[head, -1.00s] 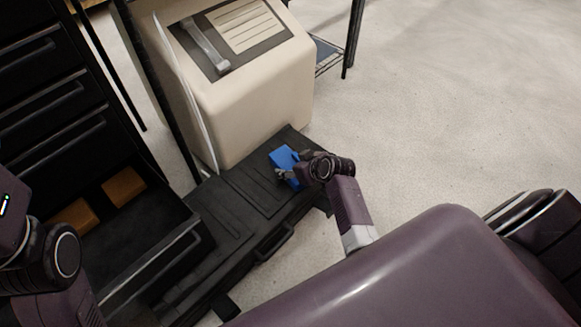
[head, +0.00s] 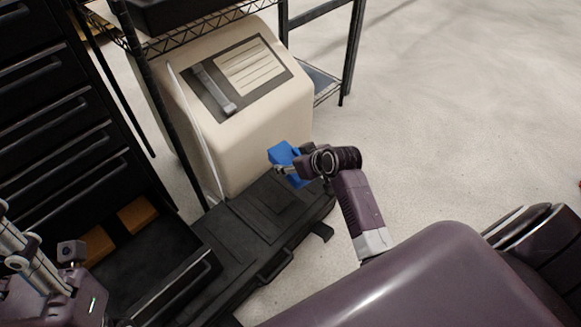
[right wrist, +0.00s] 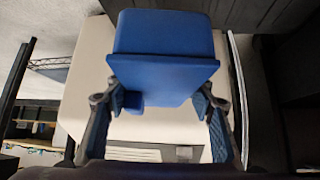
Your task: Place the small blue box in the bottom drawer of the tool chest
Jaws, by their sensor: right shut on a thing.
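The small blue box (head: 283,154) is held by my right gripper (head: 287,168) above the far end of a black case. In the right wrist view the blue box (right wrist: 165,60) sits between the two fingers of the right gripper (right wrist: 165,105). The tool chest (head: 50,110) is black and stands at the left. Its bottom drawer (head: 190,270) is pulled out, with two orange-brown boxes inside, one of them at the back (head: 138,215). My left arm covers part of the drawer at the lower left. The left gripper's fingers cannot be made out clearly.
The black case (head: 250,225) lies on the floor between the drawer and my right arm. A beige machine (head: 260,110) stands behind it, under a black wire shelf rack (head: 200,30).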

